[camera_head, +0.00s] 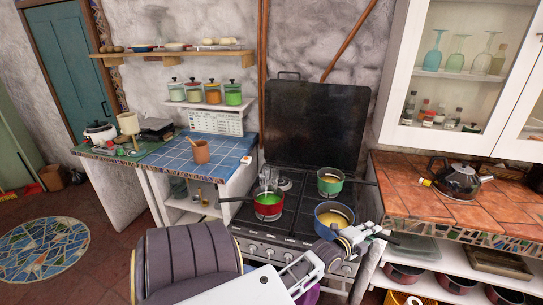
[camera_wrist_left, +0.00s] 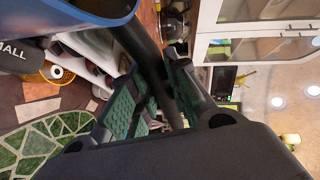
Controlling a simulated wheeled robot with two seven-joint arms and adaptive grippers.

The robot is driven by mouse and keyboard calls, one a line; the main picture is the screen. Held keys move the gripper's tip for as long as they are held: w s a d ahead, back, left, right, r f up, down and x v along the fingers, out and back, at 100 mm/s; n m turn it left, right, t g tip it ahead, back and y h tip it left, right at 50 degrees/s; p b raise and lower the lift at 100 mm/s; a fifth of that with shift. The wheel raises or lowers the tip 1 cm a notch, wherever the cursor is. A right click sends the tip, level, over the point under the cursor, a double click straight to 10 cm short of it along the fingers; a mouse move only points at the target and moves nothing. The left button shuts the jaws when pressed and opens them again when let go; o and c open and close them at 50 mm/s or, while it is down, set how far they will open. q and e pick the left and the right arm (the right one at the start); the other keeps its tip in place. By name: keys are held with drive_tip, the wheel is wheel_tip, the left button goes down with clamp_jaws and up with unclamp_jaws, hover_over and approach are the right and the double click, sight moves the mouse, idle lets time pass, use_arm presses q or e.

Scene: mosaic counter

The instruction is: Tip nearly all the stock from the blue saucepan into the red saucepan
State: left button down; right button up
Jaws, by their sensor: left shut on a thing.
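The blue saucepan (camera_head: 333,228) is on the front right of the stove, with yellowish-brown stock (camera_head: 334,215) showing inside; it looks level. Its blue wall also shows at the top left of the left wrist view (camera_wrist_left: 95,8). My left gripper (camera_head: 372,232) is shut on its dark handle (camera_wrist_left: 148,45), to the right of the pan. I cannot tell whether the pan touches the hob. The red saucepan (camera_head: 268,212) stands to its left on the hob, with bright green contents and its handle pointing left. My right gripper is not in view.
A green saucepan (camera_head: 330,186) stands behind the blue one. A clear glass vessel (camera_head: 268,177) is at the red saucepan's back edge. The raised black stove lid (camera_head: 315,125) stands behind. A tiled counter (camera_head: 415,185) with a dark kettle (camera_head: 461,182) is on the right.

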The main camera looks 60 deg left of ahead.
use_arm(q)
drive_tip(key=w+a+r+n+y+p, duration=0.1)
drive_tip(key=a+r+y, duration=0.15)
drive_tip(key=a, duration=0.55)
drive_tip(key=w+a+r+n+g+y+p, duration=0.1)
drive_tip(key=w+a+r, duration=0.15)
drive_tip(key=a, duration=0.65)
drive_tip(key=a+r+n+y+p, duration=0.1)
drive_tip(key=a+r, duration=0.2)
drive_tip(key=a, duration=0.5)
drive_tip(key=s+a+f+n+g+y, duration=0.1)
drive_tip(key=s+a+f+n+y, duration=0.1)
drive_tip(key=a+f, duration=0.3)
drive_tip(key=shift+a+f+p, duration=0.35)
drive_tip(key=shift+a, duration=1.9)
